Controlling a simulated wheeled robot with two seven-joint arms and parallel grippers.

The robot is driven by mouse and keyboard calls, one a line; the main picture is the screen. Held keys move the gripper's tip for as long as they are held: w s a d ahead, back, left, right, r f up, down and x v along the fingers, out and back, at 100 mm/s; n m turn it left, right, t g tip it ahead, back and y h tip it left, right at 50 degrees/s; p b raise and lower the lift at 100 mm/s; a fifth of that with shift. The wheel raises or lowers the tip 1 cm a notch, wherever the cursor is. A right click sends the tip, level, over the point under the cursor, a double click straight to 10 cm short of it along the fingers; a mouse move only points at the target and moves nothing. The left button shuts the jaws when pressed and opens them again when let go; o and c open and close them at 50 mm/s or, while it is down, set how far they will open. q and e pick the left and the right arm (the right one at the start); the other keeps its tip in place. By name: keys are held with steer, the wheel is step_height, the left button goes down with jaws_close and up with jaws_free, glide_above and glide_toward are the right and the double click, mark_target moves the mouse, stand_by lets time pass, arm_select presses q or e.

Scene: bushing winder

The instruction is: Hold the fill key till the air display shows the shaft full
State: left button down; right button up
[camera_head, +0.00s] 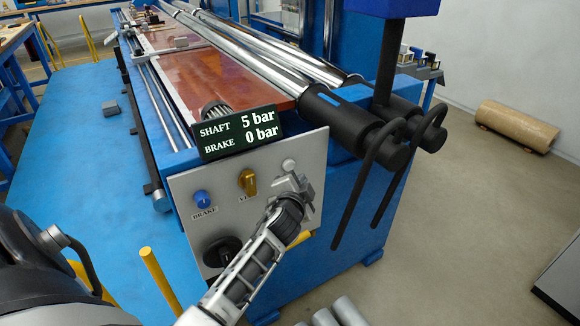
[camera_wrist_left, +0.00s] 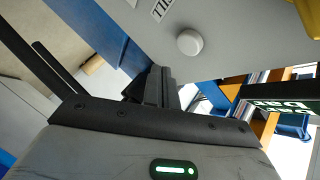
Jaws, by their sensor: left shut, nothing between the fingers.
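The air display (camera_head: 238,133) is a dark panel that reads SHAFT 5 bar and BRAKE 0 bar. The fill key is a round white button (camera_head: 289,164) at the upper right of the grey control panel (camera_head: 185,185). In the left wrist view the key (camera_wrist_left: 189,42) stands out from the panel near a partly cut label. My left gripper (camera_head: 299,184) is shut and empty, just below the key. In the wrist view its dark fingers (camera_wrist_left: 155,85) look apart from the key. My right gripper is not in view.
The panel also carries a blue BRAKE button (camera_head: 202,199), a yellow switch (camera_head: 248,182) and a black knob (camera_head: 222,252). Black shaft ends with curved handles (camera_head: 385,143) jut out to the right. A brown roll (camera_head: 517,126) lies on the open floor farther right.

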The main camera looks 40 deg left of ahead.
arm_select(q)
steer(key=shift+s+d, duration=0.25)
steer(key=shift+d, duration=0.25)
steer(key=shift+s+d, duration=0.2)
steer(key=shift+d, duration=0.3)
